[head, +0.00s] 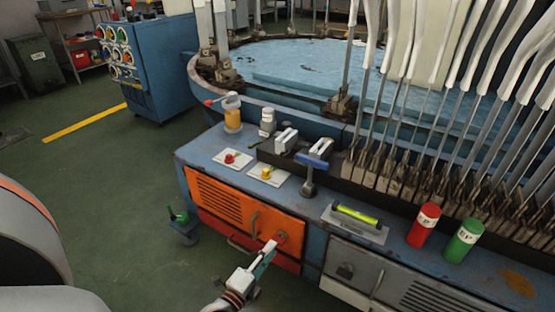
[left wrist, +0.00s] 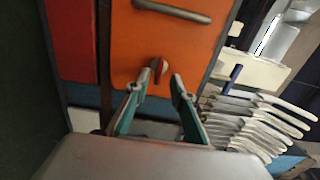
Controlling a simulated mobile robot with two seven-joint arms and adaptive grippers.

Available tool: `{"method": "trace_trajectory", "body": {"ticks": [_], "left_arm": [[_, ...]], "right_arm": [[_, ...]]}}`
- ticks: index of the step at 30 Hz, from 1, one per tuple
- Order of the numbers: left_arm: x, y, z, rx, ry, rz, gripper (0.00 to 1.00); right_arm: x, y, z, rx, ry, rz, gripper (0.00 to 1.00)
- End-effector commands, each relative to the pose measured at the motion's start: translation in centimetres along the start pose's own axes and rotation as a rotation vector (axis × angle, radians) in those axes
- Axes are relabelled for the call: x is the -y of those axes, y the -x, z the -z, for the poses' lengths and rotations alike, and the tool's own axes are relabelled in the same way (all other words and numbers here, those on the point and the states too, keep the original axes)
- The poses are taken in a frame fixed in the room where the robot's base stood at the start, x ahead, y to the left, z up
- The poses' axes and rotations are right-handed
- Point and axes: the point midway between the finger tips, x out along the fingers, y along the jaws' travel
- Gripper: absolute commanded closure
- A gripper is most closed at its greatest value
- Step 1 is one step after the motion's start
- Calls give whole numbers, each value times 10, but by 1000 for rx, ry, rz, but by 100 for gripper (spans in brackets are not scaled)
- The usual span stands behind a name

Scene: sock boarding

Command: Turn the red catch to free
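The red catch (left wrist: 159,66) sits on the orange door (left wrist: 160,38) and shows as a small knob, part red and part pale. Its exact turn angle is hard to tell. In the head view the orange door (head: 238,207) is on the front of the blue bench, and the catch is mostly hidden by my gripper. My left gripper (left wrist: 159,84) is open, its green-sided fingers on either side of the catch's line and just short of it. In the head view the left gripper (head: 270,247) is close to the door's right part. My right gripper is not in view.
The blue bench top (head: 216,143) carries a red button, a yellow button, a blue-handled tool (head: 311,163), a yellow level (head: 355,216), a red can (head: 423,225) and a green can (head: 463,240). White sock boards stand at the right.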

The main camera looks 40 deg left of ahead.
Motion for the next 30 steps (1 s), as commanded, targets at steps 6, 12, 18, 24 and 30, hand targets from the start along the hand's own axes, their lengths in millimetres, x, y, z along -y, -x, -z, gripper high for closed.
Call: {"method": "trace_trajectory", "body": {"ticks": [6, 12, 18, 24, 30], "left_arm": [[-4, -27, 0, -1, -1, -6, 76], [-2, -37, 0, -2, -1, -4, 76], [-2, -38, 0, -1, 0, -3, 76], [-2, -38, 0, -1, 0, -3, 100], [-1, -38, 0, -1, 5, -3, 100]], "right_arm": [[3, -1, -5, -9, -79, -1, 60], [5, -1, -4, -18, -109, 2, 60], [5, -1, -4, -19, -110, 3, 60], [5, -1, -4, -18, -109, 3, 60], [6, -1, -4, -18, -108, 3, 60]]}}
